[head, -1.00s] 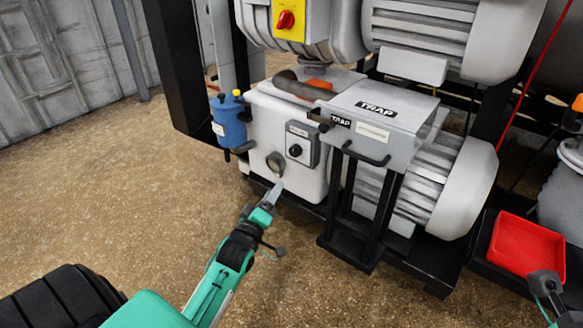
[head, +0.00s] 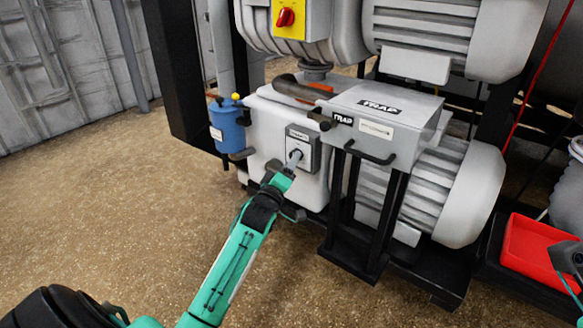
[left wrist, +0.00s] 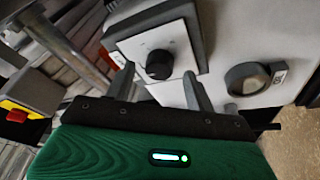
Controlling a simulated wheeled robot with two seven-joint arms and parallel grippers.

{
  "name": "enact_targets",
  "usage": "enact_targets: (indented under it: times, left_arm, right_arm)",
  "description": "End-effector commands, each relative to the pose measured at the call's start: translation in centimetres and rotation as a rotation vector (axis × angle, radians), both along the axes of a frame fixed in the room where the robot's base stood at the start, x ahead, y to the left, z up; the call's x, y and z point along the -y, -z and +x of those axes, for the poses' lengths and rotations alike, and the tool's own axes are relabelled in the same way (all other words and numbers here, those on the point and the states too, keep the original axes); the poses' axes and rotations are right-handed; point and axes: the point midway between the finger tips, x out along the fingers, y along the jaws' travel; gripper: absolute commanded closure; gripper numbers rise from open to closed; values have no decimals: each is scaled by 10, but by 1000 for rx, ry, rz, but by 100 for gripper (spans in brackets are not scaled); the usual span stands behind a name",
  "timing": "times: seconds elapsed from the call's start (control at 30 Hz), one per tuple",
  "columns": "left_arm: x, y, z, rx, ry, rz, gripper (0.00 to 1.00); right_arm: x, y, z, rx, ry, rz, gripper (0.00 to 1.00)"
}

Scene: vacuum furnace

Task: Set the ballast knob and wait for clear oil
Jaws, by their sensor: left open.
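The ballast knob is a round black knob (left wrist: 159,64) on a pale square plate of a grey box on the white pump housing (head: 258,125). In the head view my left gripper (head: 294,160) reaches the knob box (head: 302,134) and largely hides the knob. In the left wrist view my left gripper (left wrist: 160,78) is open, its two fingers on either side of the knob; I cannot tell whether they touch it. My right gripper (head: 568,258) is partly in view at the right edge.
A trap box (head: 400,105) on a black stand (head: 350,235) is close to the right of the knob. A blue canister (head: 226,125) hangs at the left. A red tray (head: 530,250) lies at the right. The floor at left is clear.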

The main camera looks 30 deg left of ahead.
Motion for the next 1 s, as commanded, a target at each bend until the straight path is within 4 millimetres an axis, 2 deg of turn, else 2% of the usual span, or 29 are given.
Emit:
enact_targets:
  times: [0.2, 0.5, 0.73, 1.0]
  left_arm:
    - [-2, -2, 12, -1, 1, 0, 45]
    - [-2, -3, 13, 0, 0, 0, 45]
    - [-2, -3, 13, 0, 0, 0, 90]
    - [-2, -4, 13, 0, 0, 22, 90]
  right_arm:
    - [1, -1, -1, 9, -2, 9, 100]
    - [1, -3, -2, 12, -3, 10, 100]
    - [1, -3, -1, 11, -3, 10, 100]
    - [2, -5, -1, 9, -2, 12, 100]
